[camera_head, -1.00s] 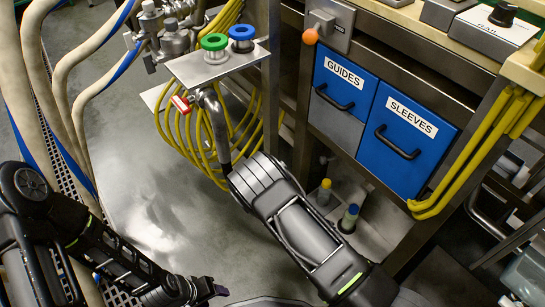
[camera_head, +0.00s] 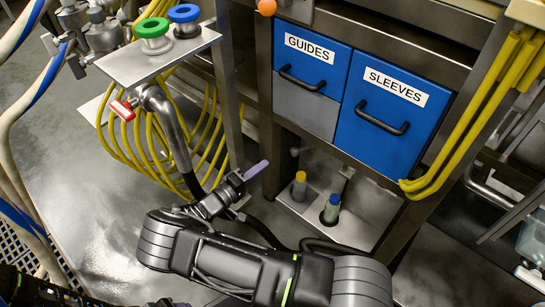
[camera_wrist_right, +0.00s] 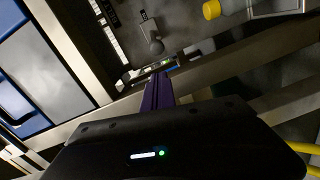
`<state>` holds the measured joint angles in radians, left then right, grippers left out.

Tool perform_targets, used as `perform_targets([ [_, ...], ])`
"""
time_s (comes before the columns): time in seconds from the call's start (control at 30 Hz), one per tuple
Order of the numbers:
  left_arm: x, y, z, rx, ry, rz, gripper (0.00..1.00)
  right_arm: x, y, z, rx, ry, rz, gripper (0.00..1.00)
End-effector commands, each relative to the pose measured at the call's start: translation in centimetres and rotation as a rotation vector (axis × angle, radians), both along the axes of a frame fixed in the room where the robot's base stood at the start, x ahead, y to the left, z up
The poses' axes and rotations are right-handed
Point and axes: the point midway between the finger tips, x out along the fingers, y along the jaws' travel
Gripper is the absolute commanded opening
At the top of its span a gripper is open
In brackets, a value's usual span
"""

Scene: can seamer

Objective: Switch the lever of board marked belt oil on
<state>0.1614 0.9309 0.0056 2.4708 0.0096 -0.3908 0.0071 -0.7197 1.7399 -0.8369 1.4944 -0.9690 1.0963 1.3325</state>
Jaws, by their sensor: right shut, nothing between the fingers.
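My right gripper (camera_head: 257,170) is in front of the dark opening under the drawers, its purple fingers closed together and empty. The purple fingers (camera_wrist_right: 158,92) also show shut in the right wrist view. Ahead of them in that view is a small plate with a ball-ended lever (camera_wrist_right: 155,45), apart from the fingers. A small grey ball-ended piece (camera_head: 295,151) shows dimly under the cabinet in the head view; I cannot tell whether it is the same lever. No belt oil marking is readable. My left gripper's fingers are out of view; only a bit of that arm shows at the bottom.
Blue drawers marked GUIDES (camera_head: 311,65) and SLEEVES (camera_head: 390,110) are above the opening. Bottles with a yellow cap (camera_head: 300,177) and a blue cap (camera_head: 334,199) stand below.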

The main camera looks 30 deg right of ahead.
Motion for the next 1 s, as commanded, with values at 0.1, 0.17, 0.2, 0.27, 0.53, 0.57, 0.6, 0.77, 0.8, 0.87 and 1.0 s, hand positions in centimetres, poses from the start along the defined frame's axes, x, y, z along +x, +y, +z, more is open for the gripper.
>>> perform_targets([
  [0.1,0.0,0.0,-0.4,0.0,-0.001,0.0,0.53,0.2,-0.9,-0.2,-0.001,0.001,-0.002,0.0],
  [0.17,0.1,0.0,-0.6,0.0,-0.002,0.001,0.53,0.3,-1.6,-0.3,-0.001,0.001,-0.003,0.0],
  [0.2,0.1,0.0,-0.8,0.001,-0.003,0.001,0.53,0.4,-2.2,-0.3,0.0,0.001,-0.003,0.0],
  [0.27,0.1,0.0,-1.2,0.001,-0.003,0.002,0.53,0.7,-3.1,-0.4,-0.001,0.001,-0.003,0.0],
  [0.53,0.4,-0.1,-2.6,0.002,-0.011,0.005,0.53,1.8,-7.5,-0.6,0.001,-0.001,-0.003,0.0],
  [0.57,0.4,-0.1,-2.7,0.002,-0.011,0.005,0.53,1.9,-7.9,-0.7,0.002,-0.001,-0.002,0.0],
  [0.6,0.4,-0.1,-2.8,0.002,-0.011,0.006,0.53,2.0,-8.3,-0.6,0.001,-0.001,-0.002,0.0],
  [0.77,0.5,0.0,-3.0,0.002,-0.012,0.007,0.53,2.3,-9.3,-0.6,0.001,0.0,0.0,0.0],
  [0.8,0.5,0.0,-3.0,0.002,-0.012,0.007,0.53,2.4,-9.4,-0.5,0.001,0.0,0.0,0.0],
  [0.87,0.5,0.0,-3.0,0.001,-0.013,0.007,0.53,2.4,-9.4,-0.5,0.001,0.0,0.0,0.0],
  [1.0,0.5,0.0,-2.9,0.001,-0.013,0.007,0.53,2.4,-9.4,-0.5,0.001,0.0,0.0,0.0],
])
